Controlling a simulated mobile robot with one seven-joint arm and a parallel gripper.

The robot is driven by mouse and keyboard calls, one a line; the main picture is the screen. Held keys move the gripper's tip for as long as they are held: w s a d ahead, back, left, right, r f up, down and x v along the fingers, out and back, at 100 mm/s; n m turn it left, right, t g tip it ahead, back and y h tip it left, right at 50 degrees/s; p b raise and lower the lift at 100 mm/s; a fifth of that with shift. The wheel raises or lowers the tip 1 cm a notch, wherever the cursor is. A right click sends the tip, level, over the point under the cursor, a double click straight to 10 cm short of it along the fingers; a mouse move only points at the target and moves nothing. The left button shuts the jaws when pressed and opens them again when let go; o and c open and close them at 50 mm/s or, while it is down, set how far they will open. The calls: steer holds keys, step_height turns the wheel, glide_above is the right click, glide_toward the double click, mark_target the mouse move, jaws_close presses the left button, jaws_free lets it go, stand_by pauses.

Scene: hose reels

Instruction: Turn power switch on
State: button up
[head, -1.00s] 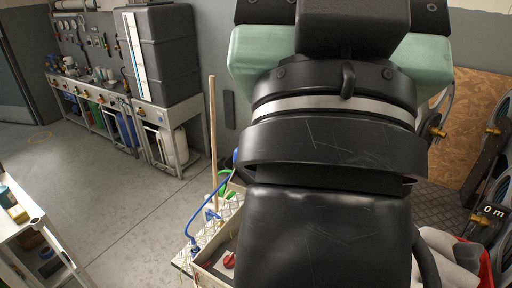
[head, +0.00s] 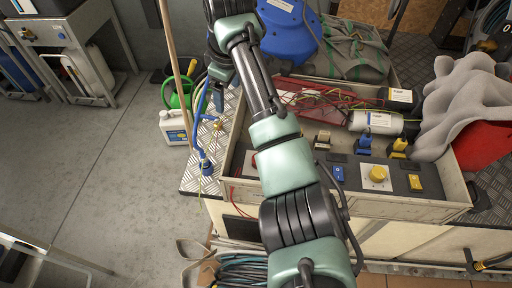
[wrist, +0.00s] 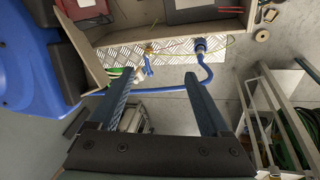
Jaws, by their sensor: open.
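In the head view an open tray (head: 345,205) holds several controls. I cannot tell which is the power switch. My arm crosses the tray's left part and hides some of it. My gripper (wrist: 158,75) is open and empty in the wrist view, its fingers pointing toward a blue hose and the treadplate. In the head view it is near the tray's far left, apart from the switches.
A blue hose (wrist: 170,91) runs from a blue connector (wrist: 200,46) on the treadplate (wrist: 175,52), beside a brass valve (wrist: 149,60). A wooden pole (head: 175,60), white jug (head: 174,127) and grey cloth (head: 462,105) flank the tray.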

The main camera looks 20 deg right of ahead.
steer(key=s+d+f+g+b, duration=0.2)
steer(key=s+d+f+g, duration=0.25)
steer(key=d+f, duration=0.2)
steer(key=shift+t, duration=0.45)
steer(key=f, duration=0.4)
steer(key=f+b, duration=0.1)
steer(key=f, duration=0.3)
steer(key=s+a+f, duration=0.1)
steer(key=f, duration=0.3)
steer(key=shift+f, duration=0.4)
steer(key=shift+a, duration=0.1)
steer(key=c, duration=1.1)
